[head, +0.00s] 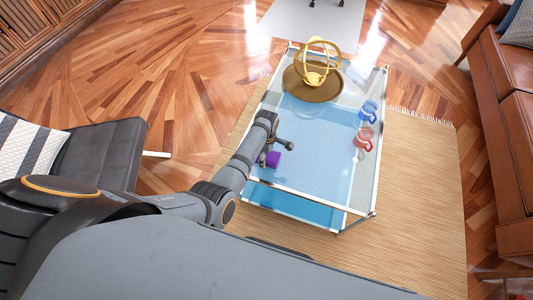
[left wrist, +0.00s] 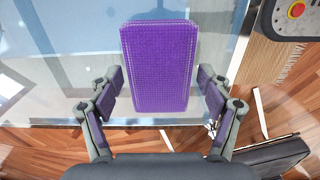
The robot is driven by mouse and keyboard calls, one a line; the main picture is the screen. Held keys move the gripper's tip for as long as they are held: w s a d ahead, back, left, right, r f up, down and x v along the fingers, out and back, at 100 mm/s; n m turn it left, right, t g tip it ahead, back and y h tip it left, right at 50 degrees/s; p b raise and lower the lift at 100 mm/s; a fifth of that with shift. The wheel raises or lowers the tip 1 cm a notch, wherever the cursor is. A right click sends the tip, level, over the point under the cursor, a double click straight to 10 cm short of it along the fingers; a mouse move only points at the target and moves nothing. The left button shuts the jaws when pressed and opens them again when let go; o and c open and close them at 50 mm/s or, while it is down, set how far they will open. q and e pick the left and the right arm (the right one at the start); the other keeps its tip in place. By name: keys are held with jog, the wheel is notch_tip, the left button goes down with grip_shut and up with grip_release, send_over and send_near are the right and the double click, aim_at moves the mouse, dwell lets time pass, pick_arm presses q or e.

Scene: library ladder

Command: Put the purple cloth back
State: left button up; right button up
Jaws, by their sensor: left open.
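The purple cloth (left wrist: 158,66) is a folded rectangle with a woven texture, lying on the glass table (head: 310,170). In the head view the cloth (head: 273,159) shows as a small purple patch near the table's left edge, beside my left gripper (head: 276,153). In the left wrist view my left gripper (left wrist: 162,103) is open, one finger on each side of the cloth's near end. I see a gap between the cloth and each finger, and the jaws hold nothing. My right gripper is not in view.
A gold ring ornament (head: 316,62) stands on a round brown tray (head: 295,84) at the table's far end. A blue mug (head: 367,111) and a pink mug (head: 363,139) stand near the right edge. A dark chair (head: 100,150) is at left, a brown sofa (head: 505,100) at right.

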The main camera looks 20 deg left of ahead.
pick_arm(q)
jog(key=shift+r, duration=0.1)
notch_tip(320, 180, up, 12)
jog(key=p, duration=0.3)
dwell(0.5)
